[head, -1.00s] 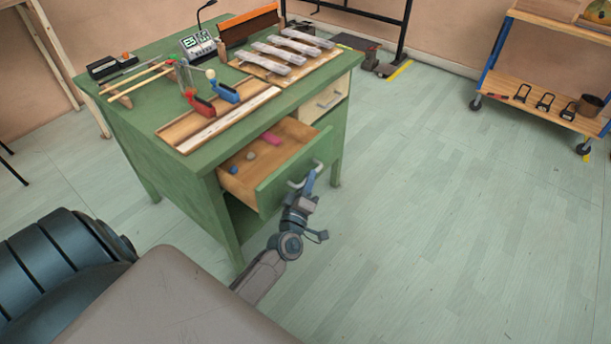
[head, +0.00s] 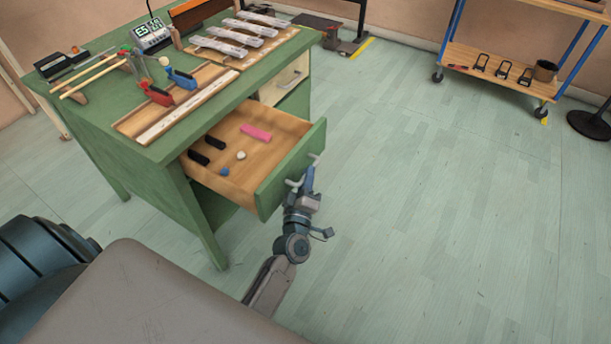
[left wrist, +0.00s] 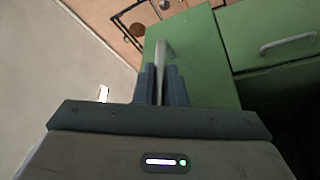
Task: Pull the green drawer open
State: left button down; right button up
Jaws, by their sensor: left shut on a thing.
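The green drawer (head: 291,166) stands well out from the green desk (head: 140,140) in the head view. Inside it lie a pink block (head: 256,132), two black pieces (head: 206,150), a white ball (head: 241,155) and a blue ball (head: 224,172). My left gripper (head: 306,184) is at the drawer's pale bar handle (head: 315,160), shut on it. In the left wrist view the handle (left wrist: 161,70) runs between the two dark fingers (left wrist: 161,82), with the green drawer front behind it. My right gripper is not in view.
The desk top holds a wooden rail with red and blue clamps (head: 180,80), metal bars (head: 242,30) and a digital meter (head: 152,36). A cream drawer (head: 284,82) is shut beside the open one.

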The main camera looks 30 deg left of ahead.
pick_arm(q)
jog(key=c, duration=1.5)
grip_release()
